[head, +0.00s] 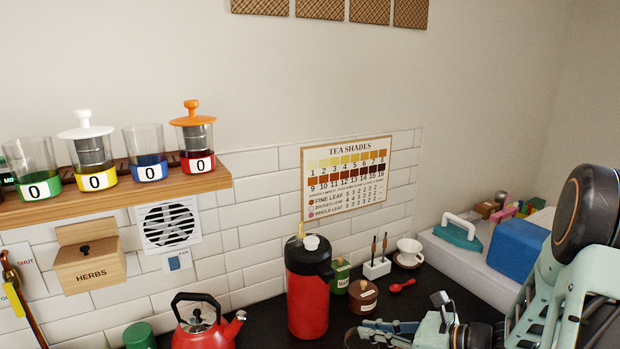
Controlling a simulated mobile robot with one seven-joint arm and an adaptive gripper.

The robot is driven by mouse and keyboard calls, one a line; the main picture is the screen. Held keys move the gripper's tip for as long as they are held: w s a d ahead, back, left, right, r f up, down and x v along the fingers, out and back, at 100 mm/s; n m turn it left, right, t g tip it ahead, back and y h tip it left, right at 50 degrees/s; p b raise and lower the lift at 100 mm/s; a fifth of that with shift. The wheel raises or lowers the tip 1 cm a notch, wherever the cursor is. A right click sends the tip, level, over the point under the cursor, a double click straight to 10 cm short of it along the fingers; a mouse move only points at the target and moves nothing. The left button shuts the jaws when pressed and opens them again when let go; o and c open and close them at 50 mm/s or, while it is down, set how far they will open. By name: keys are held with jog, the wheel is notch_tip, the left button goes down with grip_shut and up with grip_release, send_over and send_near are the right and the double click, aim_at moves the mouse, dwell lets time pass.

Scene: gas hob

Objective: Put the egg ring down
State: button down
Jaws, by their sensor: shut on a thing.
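My gripper (368,334) is at the bottom edge of the head view, right of the red flask, with its fingers pointing left. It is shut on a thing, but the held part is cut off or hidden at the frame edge. I cannot make out the egg ring's shape. The hob is not in view.
A red flask (308,300) and a red kettle (205,328) stand on the dark counter to the left. Behind my gripper are a brown pot (362,297), a red spoon (402,285) and a white cup (409,250). A blue box (518,250) is at right.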

jog(key=shift+r+p, duration=2.1)
jog(key=shift+p, duration=0.45)
